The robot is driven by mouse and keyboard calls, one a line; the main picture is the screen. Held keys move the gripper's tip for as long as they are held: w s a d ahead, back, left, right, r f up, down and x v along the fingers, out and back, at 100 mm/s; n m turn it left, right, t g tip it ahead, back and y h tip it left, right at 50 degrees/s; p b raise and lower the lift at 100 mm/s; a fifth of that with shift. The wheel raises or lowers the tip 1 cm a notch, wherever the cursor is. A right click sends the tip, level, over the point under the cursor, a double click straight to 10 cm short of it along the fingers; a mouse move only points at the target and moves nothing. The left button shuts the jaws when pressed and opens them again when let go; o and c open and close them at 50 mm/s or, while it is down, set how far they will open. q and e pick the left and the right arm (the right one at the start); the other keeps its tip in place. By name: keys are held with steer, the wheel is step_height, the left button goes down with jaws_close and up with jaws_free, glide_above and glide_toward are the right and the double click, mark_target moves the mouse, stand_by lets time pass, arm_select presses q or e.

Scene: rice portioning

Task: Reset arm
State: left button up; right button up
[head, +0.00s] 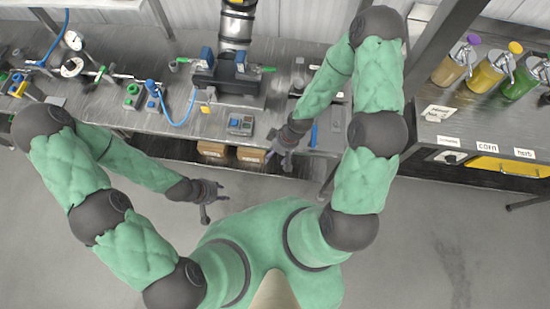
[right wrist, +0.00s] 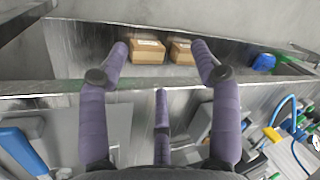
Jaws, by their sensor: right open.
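My left gripper (head: 207,195) hangs over the grey floor in front of the bench, at the end of the left arm. It looks empty, but its fingers are too small to tell open from shut. My right gripper (head: 284,148) is at the front edge of the metal bench (head: 130,118), right of the middle. The right wrist view shows its purple-wrapped fingers (right wrist: 160,65) spread apart with nothing between them. Both arms are bent, with the elbows out to the sides.
Two cardboard boxes (head: 250,155) sit under the bench. Dispensers (head: 490,72) stand on the side counter at right. The floor around me is clear.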

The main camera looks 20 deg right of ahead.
steer(key=shift+s+f, duration=0.1)
steer(key=shift+s, duration=0.05)
steer(key=s+a+f+m+b, duration=0.2)
steer(key=s+f+m+b, duration=0.1)
steer(key=f+b, duration=0.4)
steer(key=s+a+f+m+b, duration=0.2)
steer(key=s+f+b, duration=0.1)
steer(key=f+b, duration=0.5)
steer(key=shift+s+f+m, duration=0.15)
steer(key=shift+f+m, duration=0.25)
steer(key=shift+f, duration=0.55)
